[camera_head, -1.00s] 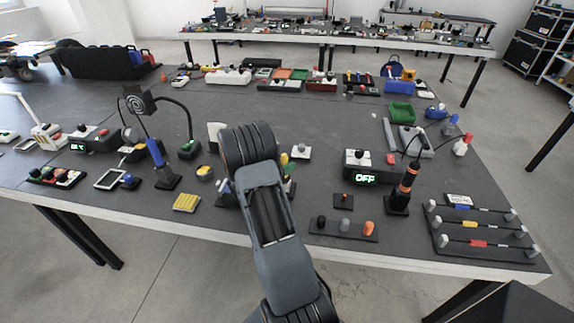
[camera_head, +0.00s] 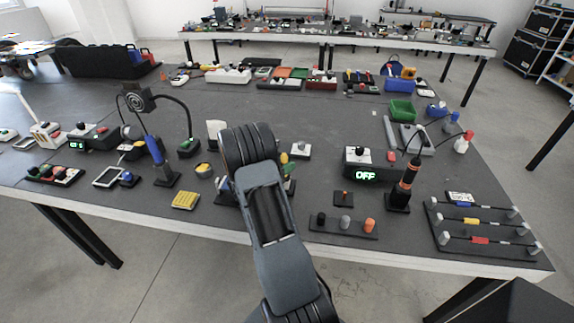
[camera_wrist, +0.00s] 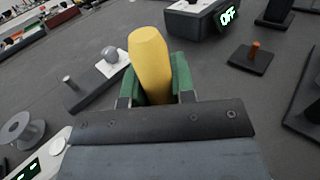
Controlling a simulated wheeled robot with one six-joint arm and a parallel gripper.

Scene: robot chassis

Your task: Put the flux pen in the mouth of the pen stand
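A thick yellow rounded piece, which looks like the flux pen (camera_wrist: 150,62), stands between the green fingers of my gripper (camera_wrist: 154,82) in the wrist view. The fingers sit close on both its sides; its lower part is hidden by the gripper. In the head view a small yellow tip of it (camera_head: 284,158) shows just right of my arm, which hides most of the gripper. I cannot pick out the pen stand with certainty. A dark base with a blue part (camera_head: 224,193) shows left of my arm, partly hidden by it.
A white block with a grey knob (camera_head: 300,150) stands close right of my gripper. Farther right are the OFF station (camera_head: 364,167), a small base with an orange peg (camera_head: 343,198) and an iron in a holder (camera_head: 398,202). A yellow pad (camera_head: 186,201) lies left.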

